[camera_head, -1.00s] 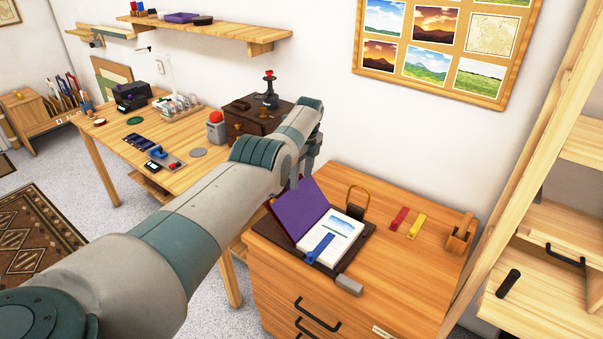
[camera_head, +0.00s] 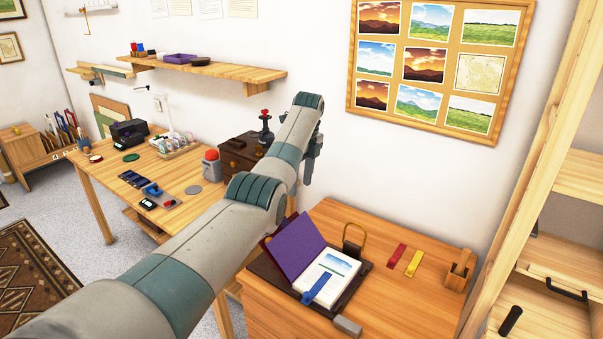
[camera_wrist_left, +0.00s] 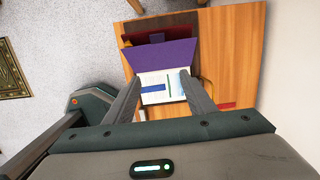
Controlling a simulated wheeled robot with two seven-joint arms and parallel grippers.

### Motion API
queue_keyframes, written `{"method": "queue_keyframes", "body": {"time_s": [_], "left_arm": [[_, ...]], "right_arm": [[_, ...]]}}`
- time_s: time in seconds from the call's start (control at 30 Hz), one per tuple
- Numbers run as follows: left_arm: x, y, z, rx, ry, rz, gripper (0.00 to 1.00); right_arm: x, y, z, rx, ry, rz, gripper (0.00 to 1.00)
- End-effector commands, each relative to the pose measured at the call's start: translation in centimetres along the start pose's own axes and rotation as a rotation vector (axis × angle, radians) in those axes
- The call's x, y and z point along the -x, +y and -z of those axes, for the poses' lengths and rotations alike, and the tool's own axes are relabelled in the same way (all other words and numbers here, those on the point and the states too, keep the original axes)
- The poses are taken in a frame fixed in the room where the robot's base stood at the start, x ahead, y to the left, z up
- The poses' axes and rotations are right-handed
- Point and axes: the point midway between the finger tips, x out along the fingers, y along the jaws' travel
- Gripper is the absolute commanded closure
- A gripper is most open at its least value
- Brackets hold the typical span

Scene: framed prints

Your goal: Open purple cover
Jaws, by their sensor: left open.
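The purple cover (camera_head: 297,242) stands tilted up and back to the left from the open book, with its white page (camera_head: 331,271) showing. A blue strip (camera_head: 319,289) lies across the page's front left corner. The book rests on a dark brown base (camera_head: 272,271) on the wooden cabinet. My left gripper (camera_head: 309,181) hangs above and behind the cover, apart from it. In the left wrist view its open, empty fingers (camera_wrist_left: 162,77) frame the cover (camera_wrist_left: 163,60) and page (camera_wrist_left: 158,94). My right gripper is not in view.
A brass-coloured loop (camera_head: 354,241) stands behind the page. Red (camera_head: 398,256) and yellow (camera_head: 413,263) strips and a small wooden holder (camera_head: 460,270) sit to the right. A grey block (camera_head: 347,327) lies in front. A wooden shelf unit (camera_head: 560,180) bounds the right side.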

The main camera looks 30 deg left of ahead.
Motion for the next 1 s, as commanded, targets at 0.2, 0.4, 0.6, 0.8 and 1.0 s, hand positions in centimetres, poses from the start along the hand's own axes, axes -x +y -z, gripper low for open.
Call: {"method": "queue_keyframes", "body": {"time_s": [0.2,0.4,0.6,0.8,1.0], "left_arm": [[3.1,0.0,-0.1,0.001,-0.001,0.001,0.50],[4.4,0.0,-0.1,0.001,-0.001,0.000,0.50],[4.5,0.0,-0.1,0.001,-0.001,-0.001,0.50],[4.4,0.0,-0.3,0.003,-0.006,0.004,0.76],[3.7,-1.2,-3.0,0.026,-0.083,0.071,1.00]], "right_arm": [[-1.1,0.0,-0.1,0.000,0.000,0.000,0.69],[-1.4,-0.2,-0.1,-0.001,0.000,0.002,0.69],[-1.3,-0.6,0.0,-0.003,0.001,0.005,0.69],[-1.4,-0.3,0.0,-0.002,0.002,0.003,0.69],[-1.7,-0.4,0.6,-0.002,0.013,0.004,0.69]]}}
